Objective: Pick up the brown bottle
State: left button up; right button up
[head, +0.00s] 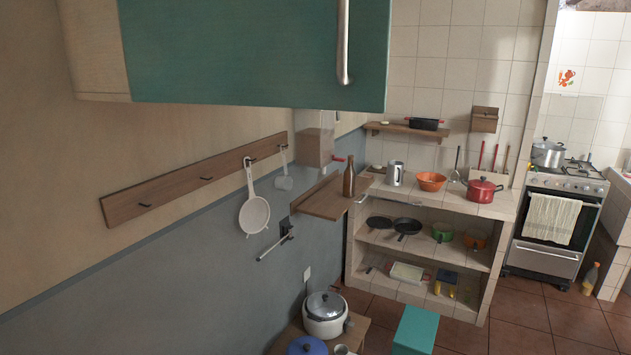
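The brown bottle (349,177) stands upright near the right end of a small wooden wall shelf (322,203), in the middle of the head view. Its narrow neck points up and nothing covers it. Neither of my grippers is in view.
A teal cabinet (250,50) hangs at the top, near me. A strainer (254,213) hangs from a hook rail on the left wall. Below the shelf is a white cooker (324,318). A tiled counter (496,206) holds an orange colander (431,181) and a red pot (481,190).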

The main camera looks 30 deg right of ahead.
aim_at(350, 175)
jog(key=i+l+u, duration=0.1)
jog(key=l+u, duration=0.15)
jog(key=l, duration=0.25)
jog(key=l+u, duration=0.2)
jog(key=l, duration=0.35)
jog(key=l+u, duration=0.3)
jog(key=l, duration=1.85)
